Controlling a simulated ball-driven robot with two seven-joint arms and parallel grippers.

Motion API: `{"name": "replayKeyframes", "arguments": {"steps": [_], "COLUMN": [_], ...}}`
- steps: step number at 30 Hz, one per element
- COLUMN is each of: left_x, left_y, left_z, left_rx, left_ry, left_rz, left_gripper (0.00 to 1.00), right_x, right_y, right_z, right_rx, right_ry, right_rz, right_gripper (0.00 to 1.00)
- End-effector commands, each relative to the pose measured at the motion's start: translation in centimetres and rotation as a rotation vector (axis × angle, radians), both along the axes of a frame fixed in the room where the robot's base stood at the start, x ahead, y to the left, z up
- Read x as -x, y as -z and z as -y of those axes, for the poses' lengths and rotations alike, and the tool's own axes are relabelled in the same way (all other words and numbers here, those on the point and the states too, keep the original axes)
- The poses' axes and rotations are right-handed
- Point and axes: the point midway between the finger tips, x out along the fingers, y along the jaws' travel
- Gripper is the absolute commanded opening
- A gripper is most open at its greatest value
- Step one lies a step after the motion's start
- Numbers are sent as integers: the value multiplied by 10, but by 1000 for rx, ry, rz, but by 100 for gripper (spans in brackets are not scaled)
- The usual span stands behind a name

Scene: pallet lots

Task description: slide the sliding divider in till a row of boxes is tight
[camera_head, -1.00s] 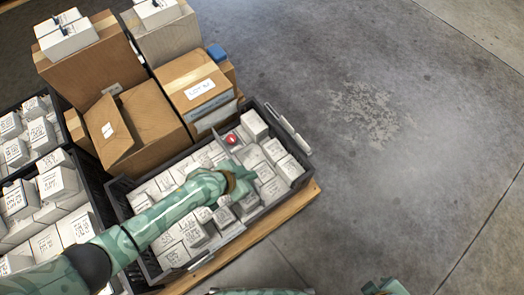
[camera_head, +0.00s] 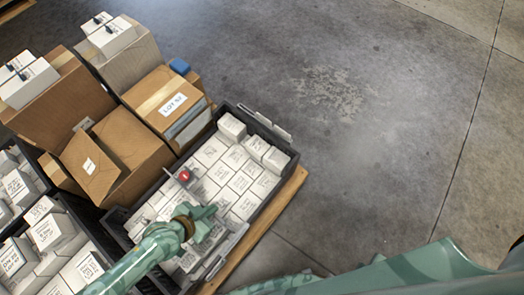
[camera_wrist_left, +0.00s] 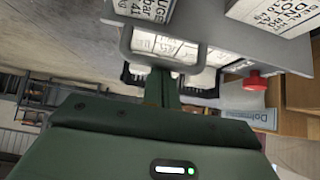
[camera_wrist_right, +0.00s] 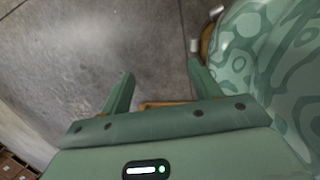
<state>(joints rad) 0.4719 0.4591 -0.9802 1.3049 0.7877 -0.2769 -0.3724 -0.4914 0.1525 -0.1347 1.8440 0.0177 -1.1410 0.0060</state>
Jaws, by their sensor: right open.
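The black tray (camera_head: 112,226) on a pallet holds rows of white boxes (camera_head: 239,182). The sliding divider shows in the left wrist view as a grey plate (camera_wrist_left: 240,50) with a handle loop. Its red knob (camera_head: 184,175) stands near the tray's back side, and the knob also shows in the left wrist view (camera_wrist_left: 256,80). My left gripper (camera_head: 207,213) is over the tray, its fingers close together on the divider's handle. Boxes right of the knob stand close together; I cannot tell whether they touch the divider. My right gripper (camera_wrist_right: 162,88) is open and empty.
Cardboard boxes (camera_head: 168,105) stand just behind the tray, with a blue item (camera_head: 180,66) on them. Another tray with white boxes (camera_head: 45,240) lies at the left. The concrete floor to the right is clear.

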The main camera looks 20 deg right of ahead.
Motion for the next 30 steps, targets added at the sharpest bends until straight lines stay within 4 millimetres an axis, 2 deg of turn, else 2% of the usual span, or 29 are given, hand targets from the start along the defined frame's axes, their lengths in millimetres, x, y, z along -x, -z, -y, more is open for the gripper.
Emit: {"name": "replayKeyframes", "arguments": {"steps": [2, 18, 23, 30], "left_x": [4, 6, 10, 21], "left_y": [5, 2, -12, -41], "left_z": [-3, -6, -13, -30], "left_rx": [-12, -14, -13, -7], "left_ry": [4, 4, 4, 2], "left_rz": [-10, -10, -5, 2], "left_gripper": [0, 0, 0, 0], "right_x": [0, 1, 29, 89], "right_y": [1, 1, 22, 55], "right_z": [0, -1, -3, -4], "right_rx": [0, -6, -33, -84], "right_ry": [0, 3, 29, 100], "right_rz": [0, 3, -31, -82], "right_gripper": [62, 62, 62, 62]}}
